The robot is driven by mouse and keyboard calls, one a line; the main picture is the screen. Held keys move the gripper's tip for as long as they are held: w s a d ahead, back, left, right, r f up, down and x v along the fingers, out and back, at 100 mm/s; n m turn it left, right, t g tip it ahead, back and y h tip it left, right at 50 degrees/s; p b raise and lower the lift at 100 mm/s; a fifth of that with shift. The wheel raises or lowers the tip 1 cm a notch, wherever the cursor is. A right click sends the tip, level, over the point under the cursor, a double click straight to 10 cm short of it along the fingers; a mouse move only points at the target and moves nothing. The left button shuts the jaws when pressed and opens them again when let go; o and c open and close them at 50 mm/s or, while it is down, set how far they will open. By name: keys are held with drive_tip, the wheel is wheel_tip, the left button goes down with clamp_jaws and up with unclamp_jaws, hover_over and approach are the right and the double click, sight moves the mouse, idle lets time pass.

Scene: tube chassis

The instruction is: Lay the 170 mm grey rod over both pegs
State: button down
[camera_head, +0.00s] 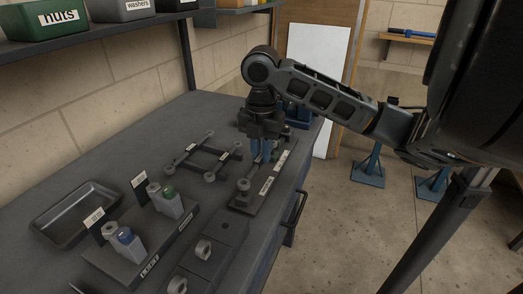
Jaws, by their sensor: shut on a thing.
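My gripper (260,160) points down at the far right part of the bench, its blue fingers close together over a dark board with white labels (266,186). It is shut on what seems to be the grey rod; the rod is mostly hidden by the fingers, and I cannot tell whether it touches anything below. A small grey upright part (243,184) stands at the near end of that board and may be a peg. A second peg cannot be made out. A frame of dark tubes with grey corner joints (210,177) lies just left of my gripper.
On the grey bench (130,160) are an empty dark tray (75,215), a labelled stand with grey and coloured fittings (150,235), and a dark block with grey rings (215,245). A shelf with bins (45,22) hangs above left. Bench surface behind the frame is clear.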

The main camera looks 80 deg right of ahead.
drive_tip(key=shift+f, duration=0.2)
drive_tip(key=shift+f+b, duration=0.35)
drive_tip(key=shift+b, duration=0.15)
drive_tip(key=shift+f+b, duration=0.75)
drive_tip(key=shift+f, duration=0.05)
drive_tip(key=c, duration=1)
unclamp_jaws()
drive_tip(key=shift+r, duration=0.1)
wheel_tip(320, 180, up, 8)
drive_tip(key=shift+f+p, duration=0.15)
drive_tip(key=shift+p, duration=0.2)
